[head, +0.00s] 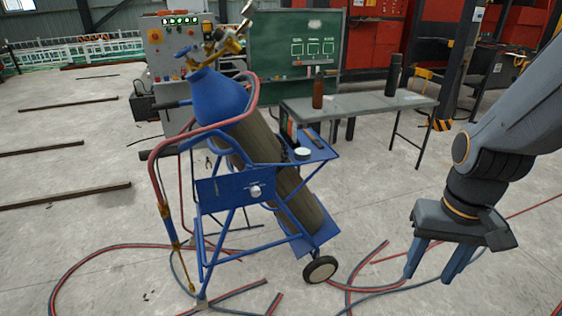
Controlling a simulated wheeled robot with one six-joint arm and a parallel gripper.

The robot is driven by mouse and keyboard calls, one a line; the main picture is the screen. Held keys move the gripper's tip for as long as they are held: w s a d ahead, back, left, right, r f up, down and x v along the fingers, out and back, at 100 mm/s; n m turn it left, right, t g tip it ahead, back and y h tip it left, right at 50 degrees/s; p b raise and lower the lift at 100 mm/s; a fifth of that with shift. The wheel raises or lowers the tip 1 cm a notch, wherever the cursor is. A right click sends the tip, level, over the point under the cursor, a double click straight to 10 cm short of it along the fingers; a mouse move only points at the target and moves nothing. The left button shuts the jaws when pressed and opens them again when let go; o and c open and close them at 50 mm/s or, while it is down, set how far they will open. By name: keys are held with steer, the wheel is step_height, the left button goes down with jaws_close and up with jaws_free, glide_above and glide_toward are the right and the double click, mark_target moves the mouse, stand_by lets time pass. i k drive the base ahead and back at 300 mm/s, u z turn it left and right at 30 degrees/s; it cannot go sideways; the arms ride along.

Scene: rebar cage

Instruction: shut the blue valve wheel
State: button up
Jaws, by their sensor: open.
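The blue valve wheel (184,51) shows small at the upper left of the gas cylinder's head, beside the brass valve and regulator (226,44). The cylinder (258,142) has a blue top and leans tilted in a blue trolley (228,190). My gripper (431,277) hangs at the lower right with its two blue fingers pointing down, apart and empty. It is well to the right of the trolley and far below the wheel, touching neither.
Red and blue hoses (95,255) loop over the trolley and across the floor. A grey table (360,104) with a brown bottle (318,92) and a dark cylinder (393,75) stands behind. A control cabinet (166,62) and a green board (292,40) are at the back.

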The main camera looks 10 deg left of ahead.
mark_target(183, 52)
steer(key=u, duration=2.85)
steer(key=i, duration=3.1)
steer(key=z, duration=3.7)
